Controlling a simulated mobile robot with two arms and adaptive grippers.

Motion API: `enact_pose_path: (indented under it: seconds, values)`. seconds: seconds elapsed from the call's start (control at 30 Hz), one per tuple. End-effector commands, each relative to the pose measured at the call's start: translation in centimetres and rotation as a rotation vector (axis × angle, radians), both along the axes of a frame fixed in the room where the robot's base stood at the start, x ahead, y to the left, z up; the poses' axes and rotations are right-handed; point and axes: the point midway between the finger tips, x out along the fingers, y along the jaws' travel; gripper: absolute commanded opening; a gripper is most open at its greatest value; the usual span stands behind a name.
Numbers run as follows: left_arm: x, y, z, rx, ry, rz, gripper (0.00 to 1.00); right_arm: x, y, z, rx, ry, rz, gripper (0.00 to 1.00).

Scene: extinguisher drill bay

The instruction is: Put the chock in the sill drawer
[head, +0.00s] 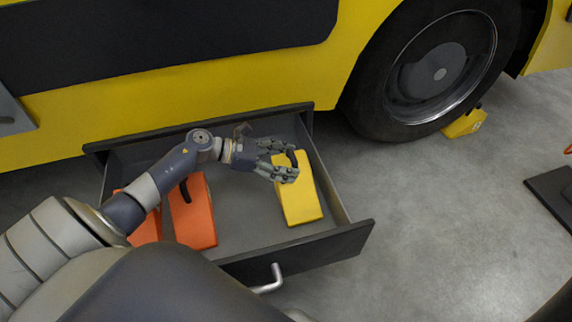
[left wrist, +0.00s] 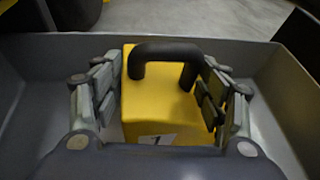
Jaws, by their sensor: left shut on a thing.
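The yellow chock (head: 301,203), a wedge block with a black handle, is inside the open sill drawer (head: 243,205), in its right part. It appears to be on or very close to the drawer floor. My left gripper (head: 284,161) reaches into the drawer and is shut on this chock near its handle end. In the left wrist view the chock (left wrist: 165,108) sits between the fingers, with the handle standing up between them and a white label partly hidden at the bottom. My right gripper is not in view.
Two orange chocks (head: 194,216) lie in the drawer's left part, partly behind my arm. Another yellow chock (head: 464,123) is on the floor against the wheel (head: 438,72) of the yellow vehicle. A dark flat object (head: 552,193) lies at the right edge. The floor between is clear.

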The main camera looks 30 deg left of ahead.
Motion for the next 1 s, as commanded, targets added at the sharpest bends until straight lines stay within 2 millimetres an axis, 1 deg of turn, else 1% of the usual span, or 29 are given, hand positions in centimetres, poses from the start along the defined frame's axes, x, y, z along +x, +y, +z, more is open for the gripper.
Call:
enact_pose_path:
  seconds: [0.03, 0.2, 0.37, 0.4, 0.43, 0.47, 0.8, 0.93, 1.0]
  values:
    - [0.13, 0.01, 0.3, -0.003, -0.006, 0.001, 0.01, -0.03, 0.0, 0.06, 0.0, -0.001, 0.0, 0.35]
    - [0.13, 0.01, 0.34, -0.003, -0.004, 0.001, 0.01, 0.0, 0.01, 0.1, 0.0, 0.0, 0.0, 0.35]
    - [0.12, 0.01, -0.12, -0.003, -0.004, 0.001, 0.01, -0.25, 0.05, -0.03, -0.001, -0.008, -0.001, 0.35]
    - [0.01, 0.01, -0.22, 0.0, 0.0, 0.0, 0.76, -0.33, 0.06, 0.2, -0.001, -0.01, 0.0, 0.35]
    - [0.01, 0.01, -0.21, 0.0, 0.0, 0.0, 0.83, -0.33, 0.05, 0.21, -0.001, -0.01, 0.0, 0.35]
    - [0.01, 0.02, -0.21, 0.0, 0.0, 0.0, 0.88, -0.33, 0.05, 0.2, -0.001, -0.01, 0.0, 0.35]
    - [0.0, 0.01, -0.21, 0.0, 0.0, 0.0, 0.88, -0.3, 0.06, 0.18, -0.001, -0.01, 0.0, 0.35]
    - [0.01, 0.01, 0.2, 0.0, 0.0, 0.0, 0.88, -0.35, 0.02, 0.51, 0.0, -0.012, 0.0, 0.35]
    - [-0.45, 0.59, 0.51, 0.002, 0.002, 0.002, 0.88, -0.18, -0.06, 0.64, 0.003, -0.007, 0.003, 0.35]
